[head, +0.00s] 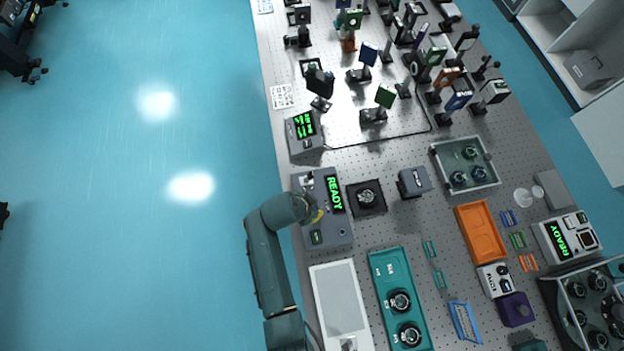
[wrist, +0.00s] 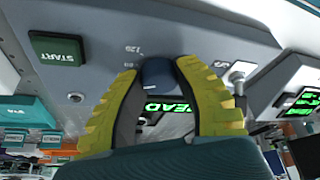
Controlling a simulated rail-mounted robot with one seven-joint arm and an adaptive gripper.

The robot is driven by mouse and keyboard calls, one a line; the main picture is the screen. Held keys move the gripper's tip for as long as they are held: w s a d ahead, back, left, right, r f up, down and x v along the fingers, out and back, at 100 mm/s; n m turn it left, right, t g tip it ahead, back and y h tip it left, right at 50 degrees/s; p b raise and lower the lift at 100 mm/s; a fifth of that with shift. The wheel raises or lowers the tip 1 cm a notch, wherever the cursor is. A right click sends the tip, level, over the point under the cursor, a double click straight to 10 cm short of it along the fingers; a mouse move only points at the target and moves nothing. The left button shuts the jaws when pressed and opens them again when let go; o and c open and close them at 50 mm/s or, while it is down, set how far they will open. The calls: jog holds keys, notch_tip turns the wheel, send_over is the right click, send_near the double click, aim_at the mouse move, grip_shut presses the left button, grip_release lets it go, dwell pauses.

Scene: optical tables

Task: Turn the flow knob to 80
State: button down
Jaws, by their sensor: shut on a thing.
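The grey control unit (head: 338,229) sits near the table's left edge and has a lit green READY display (head: 335,194). In the wrist view, a dark blue round knob (wrist: 158,70) stands on its grey face, with small printed numbers around it; one looks like 120. My gripper (wrist: 158,76) has its yellow fingers on either side of the knob and is shut on it. In the head view, my gripper (head: 314,214) is over the unit and hides the knob. I cannot read the knob's setting.
A green START button (wrist: 57,48) is at the left of the face, and a metal toggle (wrist: 237,77) is at the right. A black square stage (head: 367,197) stands to the unit's right. A display box (head: 304,132) is behind it and a white-topped tray (head: 341,300) in front.

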jog(key=shift+f+m+g+b, duration=0.1)
jog(key=shift+m+g+b, duration=0.2)
jog(key=shift+m, duration=0.4)
jog(key=c, duration=0.7)
grip_release()
jog(key=v, duration=1.2)
jog(key=shift+a, duration=0.15)
jog(key=shift+w, duration=0.1)
